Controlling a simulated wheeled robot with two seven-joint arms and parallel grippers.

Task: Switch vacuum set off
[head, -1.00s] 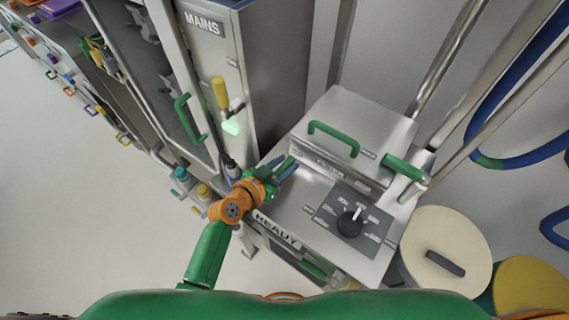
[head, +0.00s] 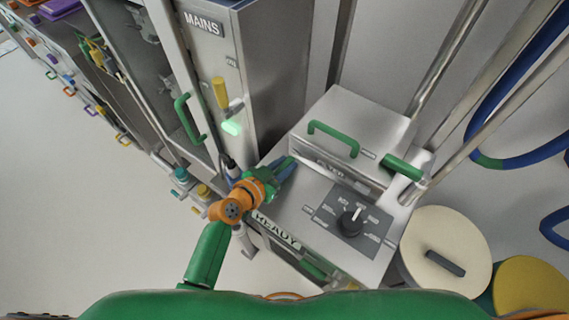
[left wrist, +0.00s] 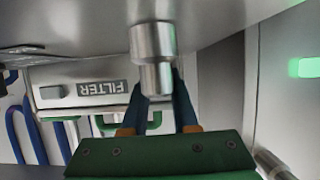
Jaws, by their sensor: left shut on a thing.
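The vacuum set is a steel cabinet (head: 290,215) with a READY label on its front edge. Its top carries a black rotary dial (head: 350,222) on a grey marked panel and a box with a green handle, labelled FILTER. My left gripper (head: 287,167) is at the left part of this top. In the left wrist view, which looks upside down, its blue fingers (left wrist: 160,100) are shut on a stepped steel knob (left wrist: 153,45) that projects from a flat metal surface. In the head view the gripper hides this knob. My right gripper is not in view.
A tall MAINS cabinet (head: 270,75) with a yellow-handled lever (head: 221,93) and a lit green lamp (head: 232,128) stands close behind my left gripper. A cream round lid (head: 447,250) and blue hoses (head: 525,150) are on the right. Open floor lies at left.

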